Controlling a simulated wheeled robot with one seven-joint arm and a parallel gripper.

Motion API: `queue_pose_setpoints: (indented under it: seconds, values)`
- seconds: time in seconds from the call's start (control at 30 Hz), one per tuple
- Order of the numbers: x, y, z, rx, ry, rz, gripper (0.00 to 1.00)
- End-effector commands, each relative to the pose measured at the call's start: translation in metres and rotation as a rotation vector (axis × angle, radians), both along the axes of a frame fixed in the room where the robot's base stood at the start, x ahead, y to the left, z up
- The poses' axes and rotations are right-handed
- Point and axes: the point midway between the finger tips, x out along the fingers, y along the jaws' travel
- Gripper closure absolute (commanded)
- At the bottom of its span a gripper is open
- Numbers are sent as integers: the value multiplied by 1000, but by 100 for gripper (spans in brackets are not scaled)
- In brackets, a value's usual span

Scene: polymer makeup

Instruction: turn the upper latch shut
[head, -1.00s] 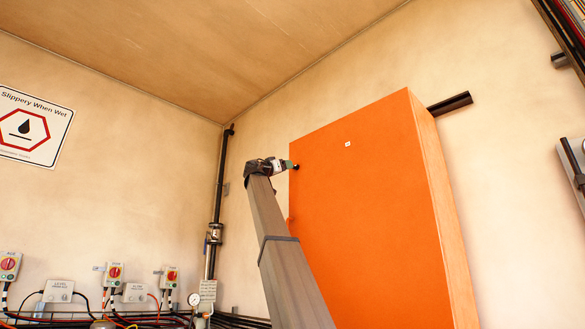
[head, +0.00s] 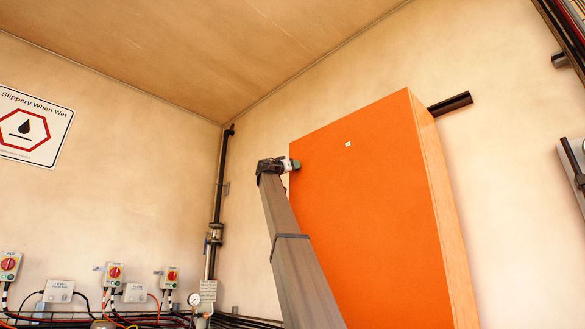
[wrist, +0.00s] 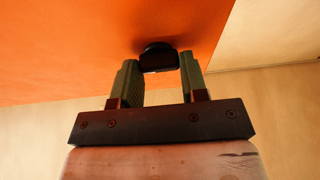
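An orange cabinet door (head: 370,215) stands shut on the wall. The upper latch is a small black knob (wrist: 158,57) near the door's edge, and in the wrist view it sits between my two green fingertips. My gripper (wrist: 159,66) has a finger on each side of the knob. No clear gap shows, but I cannot tell whether the fingers press on it. In the head view my gripper (head: 295,164) is at the door's upper left edge and hides the latch. The latch's turn angle is not clear.
A black rail (head: 450,104) sticks out at the cabinet's upper right. A dark vertical pipe (head: 219,190) runs in the corner left of my arm. Switch boxes (head: 113,273) and cables are low on the left wall. Open air lies left of the door.

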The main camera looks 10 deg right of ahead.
Motion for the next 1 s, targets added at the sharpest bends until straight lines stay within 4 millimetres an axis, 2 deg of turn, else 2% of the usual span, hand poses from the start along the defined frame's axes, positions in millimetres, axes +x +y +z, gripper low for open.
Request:
queue_pose_setpoints:
  seconds: [0.33, 1.0]
  values:
    - [-1, 0, 0, -32, 42, -1, 83]
    - [-1, 0, 0, -271, 372, 0, 83]
